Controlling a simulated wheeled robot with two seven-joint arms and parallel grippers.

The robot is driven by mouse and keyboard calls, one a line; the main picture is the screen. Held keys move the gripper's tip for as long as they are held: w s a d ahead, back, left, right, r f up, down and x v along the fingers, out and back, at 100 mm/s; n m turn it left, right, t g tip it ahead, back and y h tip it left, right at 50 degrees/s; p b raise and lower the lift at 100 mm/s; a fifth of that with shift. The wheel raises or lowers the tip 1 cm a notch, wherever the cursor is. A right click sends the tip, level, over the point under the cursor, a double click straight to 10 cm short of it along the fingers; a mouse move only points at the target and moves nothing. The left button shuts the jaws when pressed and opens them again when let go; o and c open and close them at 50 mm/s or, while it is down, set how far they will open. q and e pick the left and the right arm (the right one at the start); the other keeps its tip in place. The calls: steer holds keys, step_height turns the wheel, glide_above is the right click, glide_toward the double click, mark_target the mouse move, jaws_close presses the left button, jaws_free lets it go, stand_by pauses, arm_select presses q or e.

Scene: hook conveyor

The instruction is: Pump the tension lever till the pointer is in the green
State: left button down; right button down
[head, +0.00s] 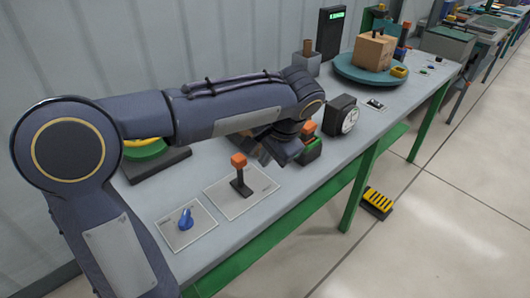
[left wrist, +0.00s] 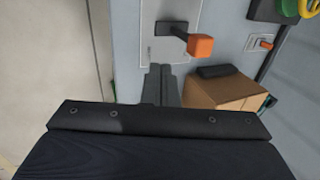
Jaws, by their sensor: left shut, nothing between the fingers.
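A lever with a dark stem and an orange knob (head: 238,160) stands on a pale plate (head: 262,186) on the bench. A lever with an orange knob (left wrist: 201,47) also shows in the left wrist view, above and right of my fingertips. My left gripper (head: 268,153) is shut and empty, low over the bench, just right of the lever in the head view. In the left wrist view its fingers (left wrist: 160,72) are together at the plate's edge, apart from the knob. A black-cased dial with a white face (head: 349,120) stands further right; its pointer and any green zone are too small to read.
A blue knob (head: 185,220) sits on a plate to the left. Orange and green blocks (head: 309,149) stand beside the gripper. A cardboard box (head: 373,51) rests on a teal turntable (head: 350,73) further back.

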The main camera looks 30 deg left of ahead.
mark_target(240, 172)
arm_select(q)
steer(key=w+a+f, duration=0.2)
steer(key=a+f, duration=0.4)
steer(key=shift+w+p, duration=0.2)
steer(key=shift+p, duration=0.2)
